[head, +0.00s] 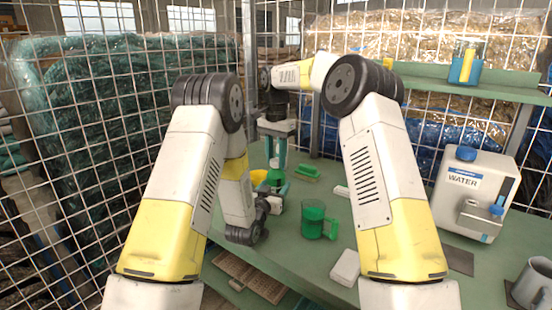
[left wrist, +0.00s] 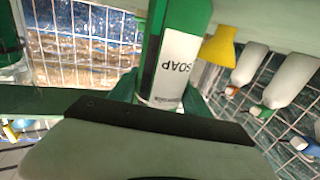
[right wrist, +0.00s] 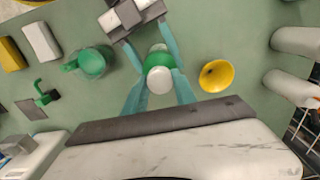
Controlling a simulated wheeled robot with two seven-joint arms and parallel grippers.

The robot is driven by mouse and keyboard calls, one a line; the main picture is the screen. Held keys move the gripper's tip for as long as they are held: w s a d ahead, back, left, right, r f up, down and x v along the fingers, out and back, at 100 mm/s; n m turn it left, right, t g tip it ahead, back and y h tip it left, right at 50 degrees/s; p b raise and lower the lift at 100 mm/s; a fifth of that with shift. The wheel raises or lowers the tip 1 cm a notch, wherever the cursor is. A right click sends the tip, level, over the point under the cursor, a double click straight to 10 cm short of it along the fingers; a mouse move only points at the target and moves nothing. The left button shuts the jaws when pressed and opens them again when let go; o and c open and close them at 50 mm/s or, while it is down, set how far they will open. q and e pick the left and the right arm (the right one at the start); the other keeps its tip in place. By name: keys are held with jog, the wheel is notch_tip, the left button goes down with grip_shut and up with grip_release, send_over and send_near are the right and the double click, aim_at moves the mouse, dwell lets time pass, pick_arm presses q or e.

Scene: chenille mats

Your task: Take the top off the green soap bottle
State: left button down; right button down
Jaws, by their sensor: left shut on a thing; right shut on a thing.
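The green soap bottle (left wrist: 208,12) shows upside down in the left wrist view, its white SOAP label facing me. My left gripper (right wrist: 150,25) is shut on the bottle's body, low over the table. My right gripper (head: 275,150) reaches down from above, its teal fingers shut on the bottle's white top (right wrist: 160,82). In the right wrist view the green of the bottle shows just beyond the white top. I cannot tell whether the top is still seated or slightly lifted. In the left wrist view the bottle's upper end is hidden by my gripper.
A yellow funnel (right wrist: 217,75) stands close beside the bottle. A green mug (head: 313,220) is to the right, with a green brush (head: 306,172) behind. A green pump (right wrist: 46,95), white block (head: 345,267) and water container (head: 475,190) stand farther right. White bottles (left wrist: 287,85) line one edge.

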jog(key=n, duration=0.4)
jog(key=shift+w+n, duration=0.1)
jog(key=shift+n, duration=0.2)
jog(key=n, duration=0.4)
jog(key=shift+n, duration=0.3)
jog(key=n, duration=0.4)
jog(key=shift+n, duration=0.3)
jog(key=n, duration=0.8)
jog(key=shift+r+n, duration=0.1)
jog(key=shift+n, duration=0.3)
jog(key=n, duration=0.4)
jog(key=shift+n, duration=0.3)
jog(key=n, duration=0.8)
jog(key=shift+n, duration=0.3)
